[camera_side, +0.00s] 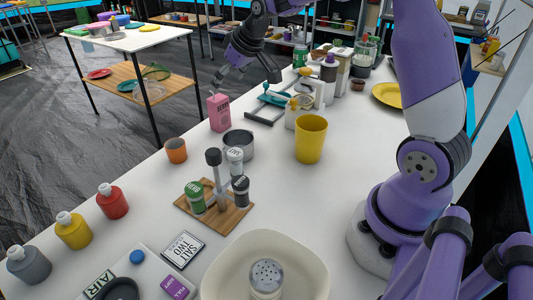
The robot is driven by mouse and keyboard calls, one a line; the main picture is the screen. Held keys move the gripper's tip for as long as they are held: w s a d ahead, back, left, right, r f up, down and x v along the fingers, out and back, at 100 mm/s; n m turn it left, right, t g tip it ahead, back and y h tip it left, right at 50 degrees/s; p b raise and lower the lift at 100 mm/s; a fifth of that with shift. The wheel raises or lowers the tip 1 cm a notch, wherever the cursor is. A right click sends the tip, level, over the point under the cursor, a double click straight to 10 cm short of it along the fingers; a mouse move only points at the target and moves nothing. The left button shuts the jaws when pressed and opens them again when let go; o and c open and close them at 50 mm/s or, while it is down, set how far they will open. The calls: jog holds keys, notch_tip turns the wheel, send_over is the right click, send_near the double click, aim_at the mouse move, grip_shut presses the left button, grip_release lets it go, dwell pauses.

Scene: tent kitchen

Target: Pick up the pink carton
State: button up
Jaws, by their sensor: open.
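The pink carton (219,112) stands upright on the white table, near its far left edge in the side view. Dark lettering shows on its front. My gripper (228,88) is above and a little to the right of the carton, pointing down toward it. Its dark fingers are spread, and nothing shows between them. The fingertips are small here, and I cannot tell exactly how far they are from the carton's top.
A steel pot (238,145) and an orange cup (176,151) stand in front of the carton. A yellow cup (311,139) stands to the right. A dark rack (262,122) lies right of the carton. A spice stand (214,205) is nearer the camera.

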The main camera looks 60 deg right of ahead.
aim_at(219, 99)
jog(key=x, duration=0.3)
jog(key=d+x, duration=0.1)
jog(key=x, duration=0.2)
jog(key=shift+w+d, duration=0.1)
jog(key=shift+w, duration=0.1)
jog(key=x, duration=0.6)
jog(key=shift+d+r, duration=0.1)
jog(key=shift+d, duration=0.1)
jog(key=c, duration=1)
jog(key=shift+o, duration=0.2)
